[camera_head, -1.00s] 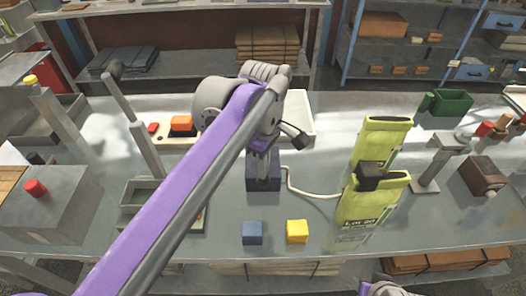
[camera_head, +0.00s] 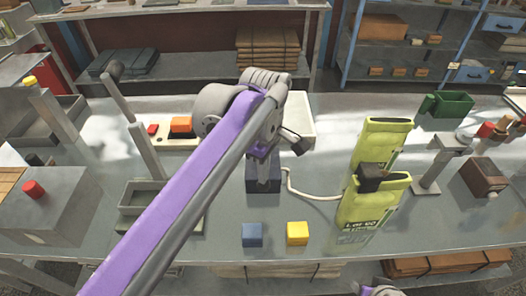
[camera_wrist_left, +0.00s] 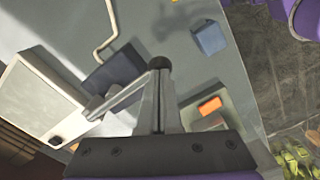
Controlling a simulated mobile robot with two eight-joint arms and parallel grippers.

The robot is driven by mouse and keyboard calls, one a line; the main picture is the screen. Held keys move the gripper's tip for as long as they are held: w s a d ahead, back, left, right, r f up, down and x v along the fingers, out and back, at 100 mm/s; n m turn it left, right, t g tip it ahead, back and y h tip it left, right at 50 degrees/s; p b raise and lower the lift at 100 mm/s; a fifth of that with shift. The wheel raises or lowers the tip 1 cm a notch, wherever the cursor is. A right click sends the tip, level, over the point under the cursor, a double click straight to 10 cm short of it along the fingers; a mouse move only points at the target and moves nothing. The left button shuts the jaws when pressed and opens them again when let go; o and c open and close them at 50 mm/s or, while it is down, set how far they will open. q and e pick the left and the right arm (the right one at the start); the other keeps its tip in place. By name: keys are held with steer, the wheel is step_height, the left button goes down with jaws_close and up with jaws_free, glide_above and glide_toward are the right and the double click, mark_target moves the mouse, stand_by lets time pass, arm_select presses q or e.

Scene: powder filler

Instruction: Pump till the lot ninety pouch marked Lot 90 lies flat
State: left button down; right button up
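The yellow-green pouch marked Lot 90 (camera_head: 365,212) stands right of centre, tilted, with a black block at its mouth (camera_head: 369,178). It looks upright and bulky rather than flat. A pale hose (camera_head: 310,192) runs from it to the dark pump base (camera_head: 263,183). The pump base also shows in the left wrist view (camera_wrist_left: 112,72). My left gripper (camera_head: 263,153) is above the pump base. In the left wrist view its narrow fingers (camera_wrist_left: 160,82) appear closed around the black-knobbed pump lever (camera_wrist_left: 160,63); the contact is partly hidden. My right gripper's fingers are not visible.
A second yellow-green pouch (camera_head: 383,135) stands behind the first. Blue (camera_head: 252,234) and yellow (camera_head: 297,232) blocks lie at the bench front. A white tray (camera_head: 302,115) is behind the pump; a post (camera_head: 435,168) stands right of the pouches.

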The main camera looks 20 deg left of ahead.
arm_select(q)
steer(key=shift+w+a+r+p, duration=0.1)
steer(key=shift+w+r+p, duration=0.1)
steer(key=shift+r+p, duration=1.2)
steer(key=shift+w+r+p, duration=0.15)
steer(key=shift+r+p, duration=0.7)
steer(key=shift+r, duration=0.9)
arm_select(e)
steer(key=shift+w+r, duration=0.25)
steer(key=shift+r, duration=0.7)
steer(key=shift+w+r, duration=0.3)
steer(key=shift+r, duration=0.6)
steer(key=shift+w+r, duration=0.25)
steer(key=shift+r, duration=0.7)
arm_select(q)
step_height(320, 180, up, 6)
steer(key=p, duration=0.3)
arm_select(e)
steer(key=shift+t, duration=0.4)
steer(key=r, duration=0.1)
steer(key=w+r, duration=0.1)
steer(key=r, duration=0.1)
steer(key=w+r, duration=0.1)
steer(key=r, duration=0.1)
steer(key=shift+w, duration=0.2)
arm_select(q)
steer(key=shift+s, duration=0.1)
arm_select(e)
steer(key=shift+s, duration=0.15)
